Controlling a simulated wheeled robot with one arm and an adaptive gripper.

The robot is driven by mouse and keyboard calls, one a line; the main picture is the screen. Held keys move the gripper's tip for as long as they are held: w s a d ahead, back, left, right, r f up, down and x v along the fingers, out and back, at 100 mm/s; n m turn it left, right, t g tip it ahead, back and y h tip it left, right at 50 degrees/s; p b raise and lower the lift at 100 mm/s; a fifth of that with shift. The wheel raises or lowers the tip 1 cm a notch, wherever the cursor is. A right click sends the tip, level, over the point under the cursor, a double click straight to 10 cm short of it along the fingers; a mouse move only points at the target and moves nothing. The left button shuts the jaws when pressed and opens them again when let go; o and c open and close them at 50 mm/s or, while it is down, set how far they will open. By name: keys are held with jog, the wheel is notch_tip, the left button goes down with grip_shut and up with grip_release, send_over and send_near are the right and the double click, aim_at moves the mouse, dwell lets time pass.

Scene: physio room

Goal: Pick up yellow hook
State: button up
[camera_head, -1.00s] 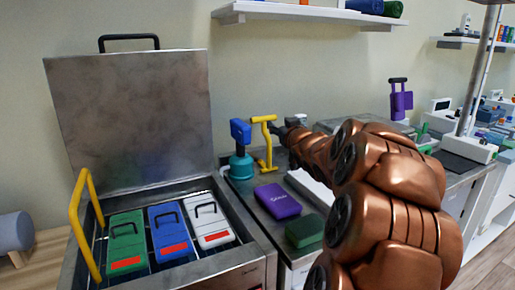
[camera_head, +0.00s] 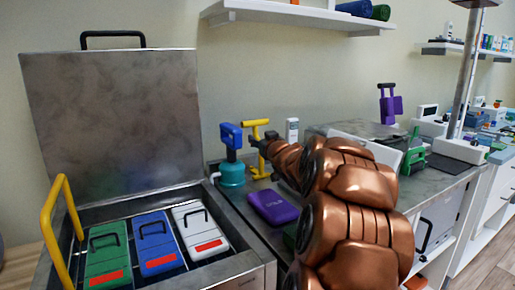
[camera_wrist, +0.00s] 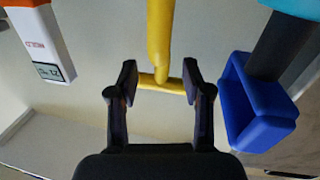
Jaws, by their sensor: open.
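The yellow hook (camera_head: 247,133) stands on the metal counter, with a thin upright stem and a short crossbar at its top. It also shows in the wrist view (camera_wrist: 158,40), its stem coming in from the top edge and its crossbar lying between my fingers. My gripper (camera_wrist: 160,78) is open, with one finger on each side of the crossbar. I see a gap beside the stem, but cannot tell whether a finger touches the crossbar. In the head view my gripper (camera_head: 259,143) is small and dark at the hook, and my copper arm hides part of the counter.
A blue-headed teal item (camera_head: 231,172) stands close left of the hook; its blue head (camera_wrist: 258,105) is near my right finger. A white device (camera_head: 292,129) is behind. A purple box (camera_head: 273,208) lies in front. An open metal tank (camera_head: 240,262) holds green, blue and white packs.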

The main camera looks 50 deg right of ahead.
aim_at(257, 135)
jog(key=x, duration=0.3)
jog(key=shift+w+a+f, duration=0.1)
jog(key=shift+w, duration=0.05)
jog(key=shift+w+d, duration=0.25)
jog(key=shift+w, duration=0.25)
grip_shut()
